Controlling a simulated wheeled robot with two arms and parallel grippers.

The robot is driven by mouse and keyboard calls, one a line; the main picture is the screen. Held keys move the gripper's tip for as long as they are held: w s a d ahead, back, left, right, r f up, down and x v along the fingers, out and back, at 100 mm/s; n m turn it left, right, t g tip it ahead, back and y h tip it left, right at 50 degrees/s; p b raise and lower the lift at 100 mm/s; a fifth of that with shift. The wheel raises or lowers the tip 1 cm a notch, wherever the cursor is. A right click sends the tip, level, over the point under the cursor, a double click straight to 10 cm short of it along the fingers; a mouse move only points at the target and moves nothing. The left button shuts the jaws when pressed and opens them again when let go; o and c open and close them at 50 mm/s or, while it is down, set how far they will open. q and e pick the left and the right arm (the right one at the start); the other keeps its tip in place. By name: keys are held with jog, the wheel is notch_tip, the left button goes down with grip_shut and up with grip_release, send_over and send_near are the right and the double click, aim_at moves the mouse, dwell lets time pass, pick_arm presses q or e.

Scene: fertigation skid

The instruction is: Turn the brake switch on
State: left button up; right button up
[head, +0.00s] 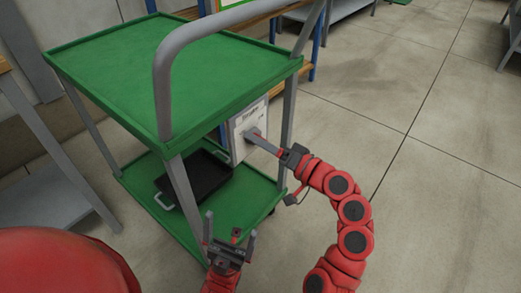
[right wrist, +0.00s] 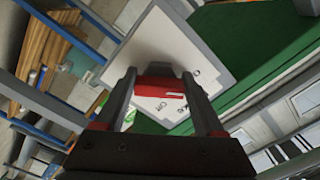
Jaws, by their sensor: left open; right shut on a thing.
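The brake switch is a red handle (right wrist: 160,88) on a white panel box (right wrist: 150,40) with a grey edge. In the head view the panel box (head: 238,122) is on the right side of the green cart, between its two shelves. My right gripper (head: 254,138) reaches the panel face and is shut on the red handle. In the right wrist view the handle lies across between the two fingers (right wrist: 165,92). Small dark lettering beside it is too small to read surely. My left gripper (head: 232,232) is open and empty, low in front of the cart.
The green cart (head: 120,75) has a grey push handle (head: 163,85) close to me. A black tray (head: 205,178) sits on its lower shelf. A grey bench (head: 40,205) stands at left. The floor (head: 430,150) at right is clear.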

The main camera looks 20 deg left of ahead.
jog(key=shift+f+n+b, duration=0.2)
jog(key=shift+n+b, duration=0.45)
jog(key=shift+n, duration=0.15)
jog(key=shift+r, duration=0.1)
jog(key=o, duration=1.4)
jog(key=shift+c, duration=0.2)
jog(key=p+v, duration=0.4)
jog(key=v, duration=1.3)
jog(key=shift+d, duration=0.2)
